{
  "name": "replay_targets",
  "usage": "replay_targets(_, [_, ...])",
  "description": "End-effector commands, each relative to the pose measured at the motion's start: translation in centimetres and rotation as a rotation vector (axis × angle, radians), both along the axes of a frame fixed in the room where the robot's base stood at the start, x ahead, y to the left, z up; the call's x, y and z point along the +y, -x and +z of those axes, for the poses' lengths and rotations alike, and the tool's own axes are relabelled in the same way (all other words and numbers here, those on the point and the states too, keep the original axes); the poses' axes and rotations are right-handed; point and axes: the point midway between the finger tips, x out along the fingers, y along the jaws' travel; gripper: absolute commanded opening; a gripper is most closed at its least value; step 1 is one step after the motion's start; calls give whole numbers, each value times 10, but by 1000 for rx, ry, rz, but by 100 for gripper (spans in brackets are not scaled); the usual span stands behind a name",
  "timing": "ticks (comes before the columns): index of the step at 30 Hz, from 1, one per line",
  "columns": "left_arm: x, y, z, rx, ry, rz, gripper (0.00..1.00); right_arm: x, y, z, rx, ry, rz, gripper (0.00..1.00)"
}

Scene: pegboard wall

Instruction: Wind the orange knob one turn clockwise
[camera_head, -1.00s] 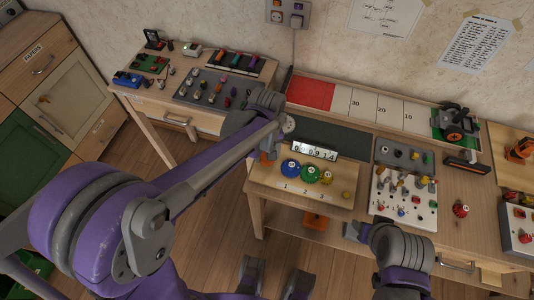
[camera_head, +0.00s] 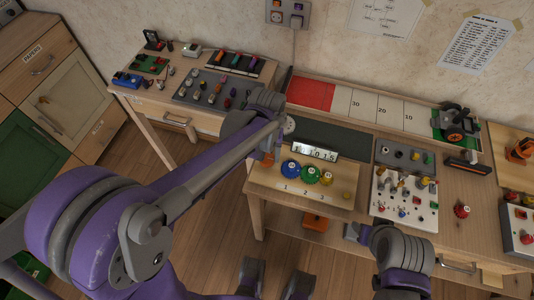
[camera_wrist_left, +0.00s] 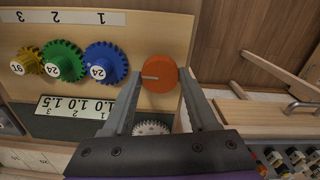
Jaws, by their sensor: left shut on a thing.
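The orange knob (camera_wrist_left: 159,74) is a round disc with a pale pointer line, at the end of the gear board in the left wrist view. The fingers of my left gripper (camera_wrist_left: 163,84) reach to both sides of it and are shut on it. In the head view only a bit of the orange knob (camera_head: 266,159) shows behind my left arm. Blue (camera_wrist_left: 105,63), green (camera_wrist_left: 62,61) and yellow (camera_wrist_left: 27,61) gears sit in a row beside it. A number display (camera_head: 315,150) stands behind the gears. My right gripper (camera_head: 354,232) is low at the bench front; its jaws are unclear.
A panel of switches and small knobs (camera_head: 404,199) lies right of the gear board (camera_head: 303,197). A red button (camera_head: 461,210) stands farther right. A grey tray of small parts (camera_head: 205,91) is on the left bench. A white gear (camera_wrist_left: 152,128) shows between my left fingers.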

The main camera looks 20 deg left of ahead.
Motion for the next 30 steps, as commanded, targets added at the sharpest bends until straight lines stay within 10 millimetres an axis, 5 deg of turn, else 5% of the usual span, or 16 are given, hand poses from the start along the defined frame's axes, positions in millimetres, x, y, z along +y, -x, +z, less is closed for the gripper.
replay_targets(4, [0,0,1,-1,0,1,3,0,0,0,0,0,0,50])
replay_targets(5, [0,0,1,-1,0,1,60,0,0,0,0,0,0,50])
replay_targets(10, [0,0,0,-1,0,1,89,0,0,0,0,0,0,50])
replay_targets(20, [0,0,3,0,0,2,89,0,0,1,0,0,0,50])
replay_targets(30, [0,0,63,-1,0,2,89,0,-1,9,-3,0,0,50])
